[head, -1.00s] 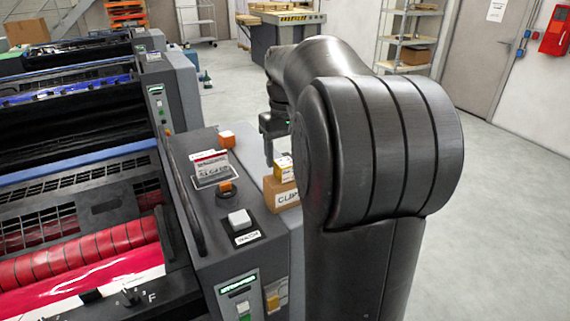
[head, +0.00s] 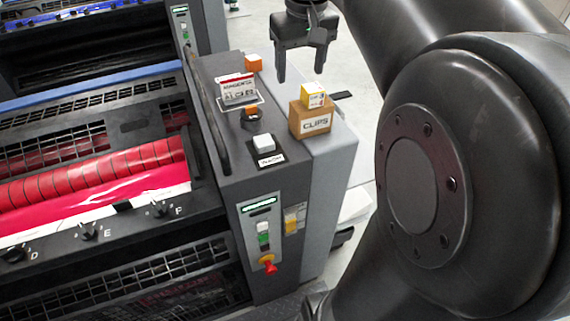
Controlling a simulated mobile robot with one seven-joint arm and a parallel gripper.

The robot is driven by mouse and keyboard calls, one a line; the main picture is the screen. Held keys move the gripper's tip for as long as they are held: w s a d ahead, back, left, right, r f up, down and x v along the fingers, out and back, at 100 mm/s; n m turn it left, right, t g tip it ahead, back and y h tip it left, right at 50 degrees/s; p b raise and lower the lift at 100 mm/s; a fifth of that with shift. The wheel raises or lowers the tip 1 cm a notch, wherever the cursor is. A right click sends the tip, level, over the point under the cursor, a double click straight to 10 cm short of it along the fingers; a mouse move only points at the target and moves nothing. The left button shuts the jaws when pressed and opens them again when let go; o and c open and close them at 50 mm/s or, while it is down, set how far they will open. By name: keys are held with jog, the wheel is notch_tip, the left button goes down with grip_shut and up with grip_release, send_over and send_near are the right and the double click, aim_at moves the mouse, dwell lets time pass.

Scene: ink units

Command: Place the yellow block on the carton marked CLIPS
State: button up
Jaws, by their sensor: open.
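The yellow block (head: 313,96) sits on top of the brown carton marked CLIPS (head: 313,120). The carton stands on the grey top of the press's side housing, near its right edge. My gripper (head: 301,78) is open and empty, with its two fingers pointing down. In the picture it is above and behind the block, apart from it.
The press with red rollers (head: 90,178) fills the left.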

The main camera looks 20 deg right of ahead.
jog(key=s+a+f+t, duration=0.2)
jog(key=s+a+f, duration=0.3)
jog(key=s, duration=0.2)
jog(key=s+a+f+t, duration=0.2)
jog(key=s+a+f, duration=0.2)
jog(key=s+f, duration=0.2)
jog(key=shift+s+a+f, duration=0.2)
jog(key=shift+s+a, duration=0.2)
jog(key=shift+s, duration=0.7)
